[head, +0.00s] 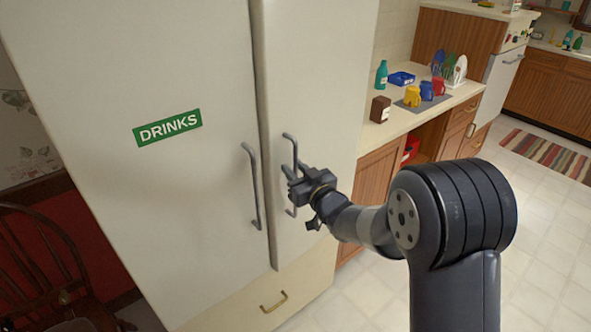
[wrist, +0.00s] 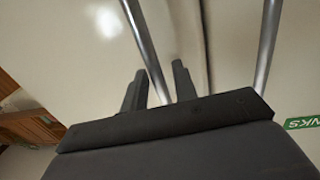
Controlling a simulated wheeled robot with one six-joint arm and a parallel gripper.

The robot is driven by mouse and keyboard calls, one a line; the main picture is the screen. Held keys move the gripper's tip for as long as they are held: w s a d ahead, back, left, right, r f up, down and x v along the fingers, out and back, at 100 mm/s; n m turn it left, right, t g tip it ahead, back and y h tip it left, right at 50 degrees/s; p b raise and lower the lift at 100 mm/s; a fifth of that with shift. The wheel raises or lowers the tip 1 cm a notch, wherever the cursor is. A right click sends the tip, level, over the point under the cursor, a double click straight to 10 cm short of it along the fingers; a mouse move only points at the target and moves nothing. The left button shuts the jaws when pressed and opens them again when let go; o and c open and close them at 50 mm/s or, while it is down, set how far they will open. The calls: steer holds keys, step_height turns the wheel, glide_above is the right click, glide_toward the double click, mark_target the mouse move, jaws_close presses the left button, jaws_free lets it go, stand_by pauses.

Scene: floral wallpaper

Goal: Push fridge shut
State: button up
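The off-white fridge has a wide left door (head: 190,75) with a green DRINKS label (head: 168,127) and a narrower right door (head: 312,75). A thin seam runs between them. The right door seems to stand slightly proud at the seam; I cannot tell how far. Each door has a grey bar handle, left (head: 252,187) and right (head: 290,150). My gripper (head: 291,184) is at the right handle and partly covers it. In the wrist view my fingers (wrist: 160,85) are apart, with that handle's bar (wrist: 146,45) showing between them. Contact is unclear.
A lower drawer (head: 255,298) with a brass handle sits under the doors. To the right, a counter (head: 400,122) holds colored mugs (head: 426,91), a dish rack and a brown box. A wooden chair (head: 40,260) stands at left. The tiled floor (head: 535,215) at right is open around a striped rug (head: 545,155).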

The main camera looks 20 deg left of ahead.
jaws_close()
stand_by(0.3)
steer(key=shift+w+a+f+b, duration=0.1)
steer(key=shift+w+a+b, duration=0.05)
steer(key=shift+a+b, duration=0.3)
steer(key=shift+w+a+r+b, duration=0.15)
steer(key=shift+a+r+b, duration=0.1)
steer(key=shift+a, duration=0.25)
steer(key=shift+w+a+r+b, duration=0.15)
steer(key=shift+a+b, duration=0.1)
steer(key=shift+a, duration=0.2)
